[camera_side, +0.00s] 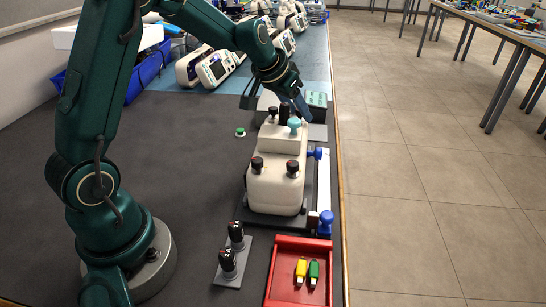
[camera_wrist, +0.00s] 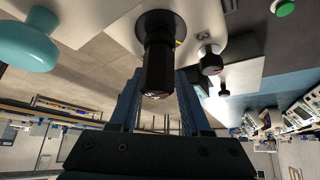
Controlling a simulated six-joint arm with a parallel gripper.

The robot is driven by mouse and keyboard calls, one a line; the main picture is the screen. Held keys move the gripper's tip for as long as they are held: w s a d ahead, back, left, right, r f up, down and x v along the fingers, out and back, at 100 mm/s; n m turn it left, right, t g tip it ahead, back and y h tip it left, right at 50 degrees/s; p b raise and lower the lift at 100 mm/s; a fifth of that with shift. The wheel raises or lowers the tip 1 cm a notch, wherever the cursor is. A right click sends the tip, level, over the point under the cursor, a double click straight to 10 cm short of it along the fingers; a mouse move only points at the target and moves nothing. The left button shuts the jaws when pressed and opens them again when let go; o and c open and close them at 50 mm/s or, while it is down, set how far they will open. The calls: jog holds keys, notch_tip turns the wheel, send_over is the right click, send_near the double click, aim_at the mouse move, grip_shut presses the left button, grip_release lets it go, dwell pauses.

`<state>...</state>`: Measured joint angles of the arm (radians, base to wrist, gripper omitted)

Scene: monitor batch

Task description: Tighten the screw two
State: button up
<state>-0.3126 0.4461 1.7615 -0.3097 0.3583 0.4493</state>
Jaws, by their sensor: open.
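The white device (camera_side: 275,188) stands on the bench with several dark knob-topped screws on it. Two front screws, left (camera_side: 257,165) and right (camera_side: 293,168), are upright with red marks on top. At its far end are a tall black driver-like handle (camera_side: 284,109), a short dark screw (camera_side: 273,114) and a teal knob (camera_side: 294,124). I cannot tell which screw is number two. My gripper (camera_side: 297,106) is open over the far end. In the wrist view the black handle (camera_wrist: 158,62) stands between the blue fingers (camera_wrist: 160,82), and the teal knob (camera_wrist: 30,42) is to the left.
Two black drivers (camera_side: 229,262) stand in a grey holder (camera_side: 245,255). A red tray (camera_side: 283,285) holds a yellow and a green piece. A green button (camera_side: 240,132) is to the left. Monitors (camera_side: 216,70) stand behind.

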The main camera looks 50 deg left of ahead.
jog(key=shift+r, duration=1.2)
jog(key=shift+f, duration=1.25)
grip_shut()
jog(key=shift+o, duration=1.2)
grip_release()
